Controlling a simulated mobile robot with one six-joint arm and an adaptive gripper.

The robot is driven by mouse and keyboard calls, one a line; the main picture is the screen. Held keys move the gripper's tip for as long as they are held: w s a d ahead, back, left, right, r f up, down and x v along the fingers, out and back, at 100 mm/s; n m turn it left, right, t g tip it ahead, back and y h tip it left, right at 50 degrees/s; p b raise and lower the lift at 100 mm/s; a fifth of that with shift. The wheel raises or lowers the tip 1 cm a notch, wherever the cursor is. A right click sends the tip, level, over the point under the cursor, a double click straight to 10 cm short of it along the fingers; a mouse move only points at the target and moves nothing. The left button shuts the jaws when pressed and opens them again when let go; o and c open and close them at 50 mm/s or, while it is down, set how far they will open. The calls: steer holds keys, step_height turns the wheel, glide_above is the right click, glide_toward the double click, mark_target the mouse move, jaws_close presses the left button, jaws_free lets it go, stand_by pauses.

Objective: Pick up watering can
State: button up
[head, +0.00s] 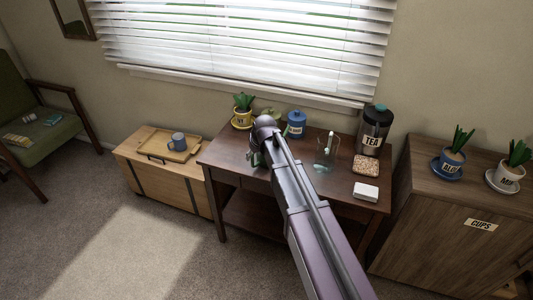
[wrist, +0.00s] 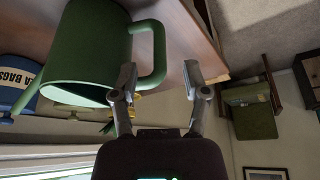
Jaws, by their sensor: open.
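The green watering can (wrist: 98,40) fills the upper left of the wrist view, rolled in that picture, with its wide opening and looped handle showing. My gripper (wrist: 158,77) is open, one finger on each side of the handle's outer bar as seen there. The left finger overlaps the lower part of the handle loop; I cannot tell whether it touches. Nothing is held. In the head view my arm hides most of the can, and a bit of green (head: 254,158) shows beside my wrist over the dark table (head: 228,155).
A blue jar (head: 297,124) and a potted plant (head: 243,110) stand at the table's back. A low chest (head: 165,180) is at left.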

mark_target(253, 160)
steer(key=b+x, duration=0.3)
steer(key=shift+d+f, duration=0.1)
steer(key=shift+f, duration=0.2)
steer(key=shift+b+x, duration=0.9)
steer(key=shift+b, duration=0.05)
jaws_close()
